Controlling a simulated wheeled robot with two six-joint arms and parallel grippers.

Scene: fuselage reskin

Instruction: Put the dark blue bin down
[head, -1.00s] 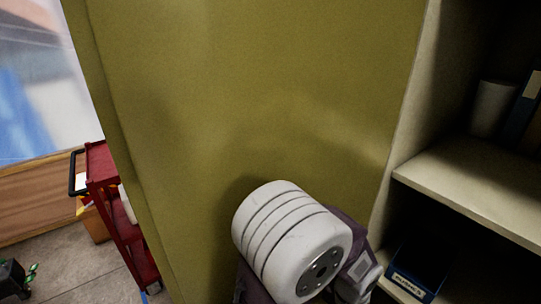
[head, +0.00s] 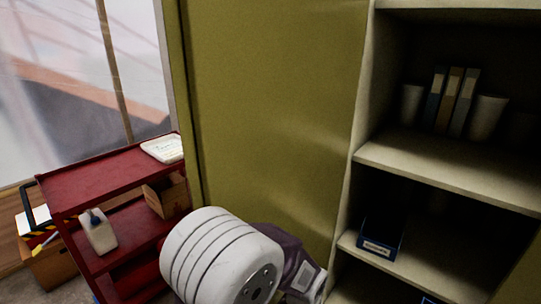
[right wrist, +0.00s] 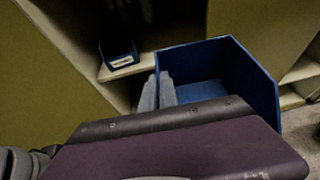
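A dark blue bin (right wrist: 250,80), open at the top and empty where I can see inside, is at the right wrist. My right gripper (right wrist: 158,82) has its two grey fingers close together at the bin's left wall and appears shut on it. The gripper body hides the bin's near lower part. A second, smaller-looking blue bin with a white label (head: 380,240) sits on a cabinet shelf; it also shows in the right wrist view (right wrist: 118,52). My left gripper is in neither view.
An olive cabinet with open shelves (head: 450,174) stands at the right; an upper shelf holds binders (head: 450,100) and cups. The shelf right of the labelled bin looks dark and clear. A red cart (head: 110,180) with boxes and a bottle stands left.

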